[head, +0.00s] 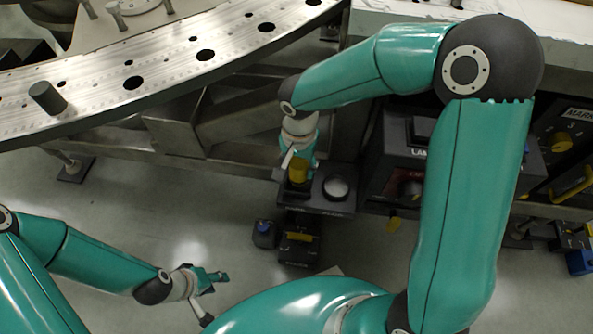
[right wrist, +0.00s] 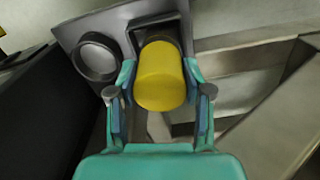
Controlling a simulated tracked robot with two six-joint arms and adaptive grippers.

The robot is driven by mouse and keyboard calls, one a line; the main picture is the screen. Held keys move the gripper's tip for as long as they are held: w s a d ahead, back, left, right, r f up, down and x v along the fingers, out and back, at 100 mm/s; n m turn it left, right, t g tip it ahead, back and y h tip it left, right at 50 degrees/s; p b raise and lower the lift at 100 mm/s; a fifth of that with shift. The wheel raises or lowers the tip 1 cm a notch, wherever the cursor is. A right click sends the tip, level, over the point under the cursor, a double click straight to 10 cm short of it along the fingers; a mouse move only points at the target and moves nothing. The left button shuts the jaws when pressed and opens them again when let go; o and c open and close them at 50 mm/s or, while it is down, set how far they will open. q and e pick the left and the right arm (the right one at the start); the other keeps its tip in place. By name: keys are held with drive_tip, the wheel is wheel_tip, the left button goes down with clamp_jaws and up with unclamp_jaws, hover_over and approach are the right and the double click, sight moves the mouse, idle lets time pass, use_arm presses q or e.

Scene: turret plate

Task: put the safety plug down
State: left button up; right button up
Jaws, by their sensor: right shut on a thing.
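The safety plug looks to be the yellow cylinder (right wrist: 160,78), held between the fingers of my right gripper (right wrist: 160,88). In the right wrist view it stands in front of a square opening in a dark grey holder (right wrist: 122,18). I cannot tell whether its far end is inside the opening. In the head view the yellow plug (head: 298,171) is over the left part of the small dark holder (head: 318,206), with my right gripper (head: 301,157) above it. My left gripper (head: 214,279) is low at the left, far from the plug; its finger gap is unclear.
A round pale recess (head: 336,188) sits beside the plug on the holder. Below are a dark block with a yellow bar (head: 300,237) and a small blue-topped item (head: 263,228). The perforated metal ring plate (head: 170,58) is at upper left. Open floor (head: 140,205) lies left.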

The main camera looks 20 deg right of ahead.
sight(299, 162)
drive_tip(key=shift+f, duration=1.2)
drive_tip(key=shift+f+b, duration=0.15)
drive_tip(key=shift+b, duration=0.15)
drive_tip(key=o, duration=1.2)
drive_tip(key=shift+o, duration=0.2)
drive_tip(key=shift+r, duration=0.25)
wheel_tip(299, 162, up, 12)
drive_tip(key=p, duration=0.3)
drive_tip(key=shift+f, duration=0.1)
